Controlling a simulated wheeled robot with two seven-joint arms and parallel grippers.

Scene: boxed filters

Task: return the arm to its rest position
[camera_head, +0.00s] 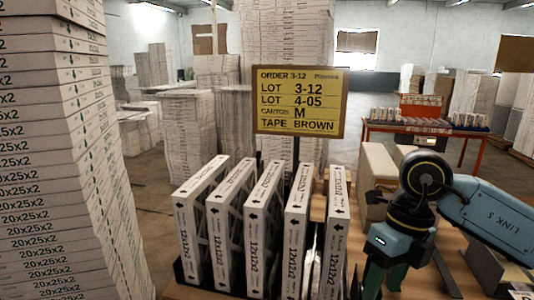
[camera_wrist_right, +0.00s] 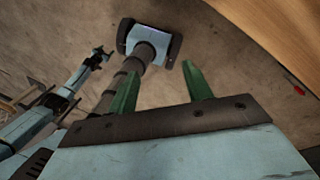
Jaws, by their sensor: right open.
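My right arm (camera_head: 482,213) comes in from the right in the head view, bent at a dark wrist joint.
Several white boxed filters (camera_head: 237,237) stand upright in a dark rack on the wooden table (camera_wrist_right: 275,30). A yellow order sign (camera_head: 298,102) stands behind them. Cartons (camera_head: 377,170) lie near my wrist. A tall filter stack (camera_head: 60,160) fills the left. An orange-legged table (camera_head: 465,150) stands behind.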

